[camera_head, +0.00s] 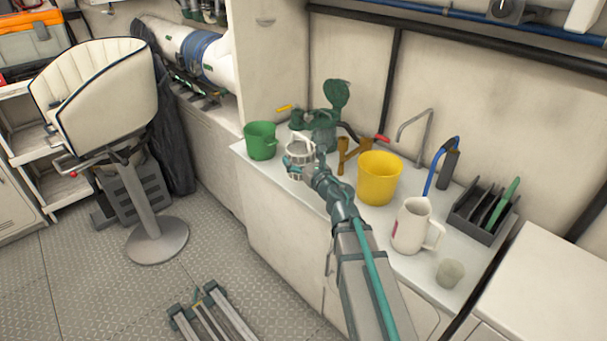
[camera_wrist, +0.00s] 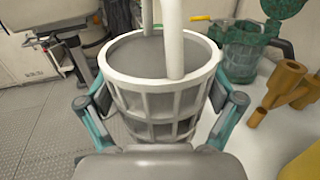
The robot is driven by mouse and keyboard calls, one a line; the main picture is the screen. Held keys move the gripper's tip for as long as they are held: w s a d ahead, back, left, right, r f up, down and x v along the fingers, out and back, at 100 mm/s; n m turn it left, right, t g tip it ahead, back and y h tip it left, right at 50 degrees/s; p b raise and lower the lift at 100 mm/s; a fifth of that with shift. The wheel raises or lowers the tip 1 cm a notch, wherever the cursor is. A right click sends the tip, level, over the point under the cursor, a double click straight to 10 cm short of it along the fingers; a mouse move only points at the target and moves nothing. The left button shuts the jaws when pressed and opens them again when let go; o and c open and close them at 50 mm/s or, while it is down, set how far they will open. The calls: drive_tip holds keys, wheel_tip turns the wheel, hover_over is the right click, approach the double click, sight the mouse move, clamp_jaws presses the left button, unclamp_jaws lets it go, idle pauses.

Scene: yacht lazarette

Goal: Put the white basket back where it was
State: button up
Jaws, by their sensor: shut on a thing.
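The white basket (camera_head: 299,155) is a slatted pail with an upright handle, over the left end of the white counter (camera_head: 385,234) in the head view. In the wrist view the basket (camera_wrist: 165,95) fills the middle, its handle rising across the top. My gripper (camera_head: 300,166) is shut on the basket, its teal fingers (camera_wrist: 165,112) on either side of the body. The basket looks upright. I cannot tell whether its base touches the counter.
A green bucket (camera_head: 260,141) stands close left of the basket. A white jug (camera_head: 413,226), a small cup (camera_head: 449,273) and a dark rack (camera_head: 484,212) stand further right.

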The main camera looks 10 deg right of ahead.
drive_tip(key=shift+w+d+f+b, duration=0.35)
drive_tip(key=shift+w+f+b, duration=0.05)
drive_tip(key=shift+w+f, duration=1.5)
drive_tip(key=shift+w+d+f+b, duration=0.35)
drive_tip(key=shift+w+f, duration=1.3)
drive_tip(key=shift+f, duration=0.3)
drive_tip(key=shift+w+d+f+b, duration=0.3)
drive_tip(key=shift+w+f+b, duration=0.1)
drive_tip(key=shift+w+f, duration=1.5)
drive_tip(key=shift+s+f, duration=0.1)
drive_tip(key=shift+f, duration=0.15)
drive_tip(key=o, duration=0.9)
drive_tip(key=shift+c, duration=0.2)
